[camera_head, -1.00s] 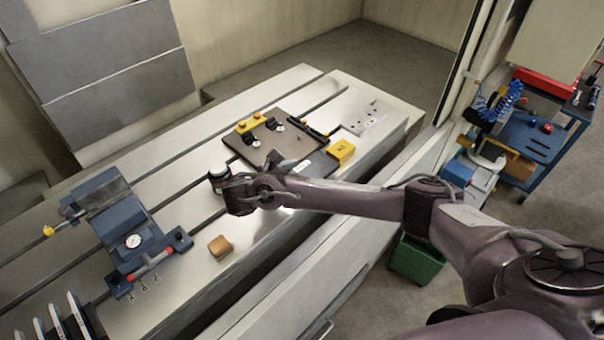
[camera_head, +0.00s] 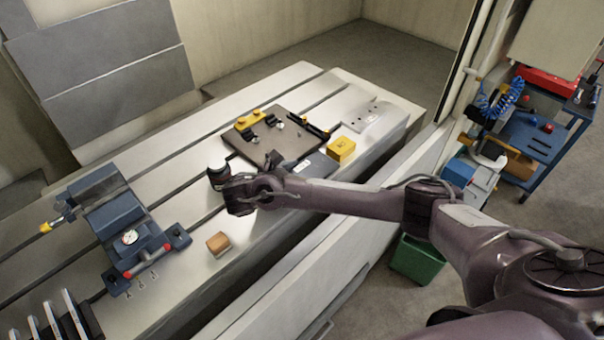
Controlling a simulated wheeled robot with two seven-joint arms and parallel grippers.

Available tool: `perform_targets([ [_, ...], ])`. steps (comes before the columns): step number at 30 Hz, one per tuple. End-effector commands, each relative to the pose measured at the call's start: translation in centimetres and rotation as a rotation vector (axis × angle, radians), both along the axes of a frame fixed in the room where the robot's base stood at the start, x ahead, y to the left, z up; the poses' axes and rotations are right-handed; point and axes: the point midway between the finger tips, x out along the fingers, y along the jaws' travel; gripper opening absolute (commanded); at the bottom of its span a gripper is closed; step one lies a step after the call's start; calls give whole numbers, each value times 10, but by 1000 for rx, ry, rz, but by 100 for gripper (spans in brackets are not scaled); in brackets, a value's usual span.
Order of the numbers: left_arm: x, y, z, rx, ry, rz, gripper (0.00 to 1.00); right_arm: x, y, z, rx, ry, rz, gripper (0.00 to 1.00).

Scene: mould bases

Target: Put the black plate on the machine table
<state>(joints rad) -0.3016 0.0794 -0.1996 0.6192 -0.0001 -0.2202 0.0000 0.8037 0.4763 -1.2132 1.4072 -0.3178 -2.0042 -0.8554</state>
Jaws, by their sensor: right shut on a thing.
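I cannot tell whether the plate touches the surface below. The machine table (camera_head: 180,208) is a long pale metal bed with dark slots, below and around the gripper. My left gripper is not in view.
The tray (camera_head: 243,145) carries clamps and a yellow piece. A blue-grey vise (camera_head: 118,222) and an orange-brown block (camera_head: 218,244) stand nearer. A tool cart (camera_head: 540,140) is far right.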

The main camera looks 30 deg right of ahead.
Motion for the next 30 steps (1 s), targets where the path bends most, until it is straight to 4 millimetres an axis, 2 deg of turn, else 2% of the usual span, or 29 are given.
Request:
perform_targets([
  [9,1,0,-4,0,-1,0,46,-3,1,-13,-4,15,7,30],
  [10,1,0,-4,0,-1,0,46,-3,1,-13,-4,15,7,74],
  [15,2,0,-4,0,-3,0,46,-2,1,-12,-2,12,6,96],
  [30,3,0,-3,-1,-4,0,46,1,1,-9,4,3,5,98],
])
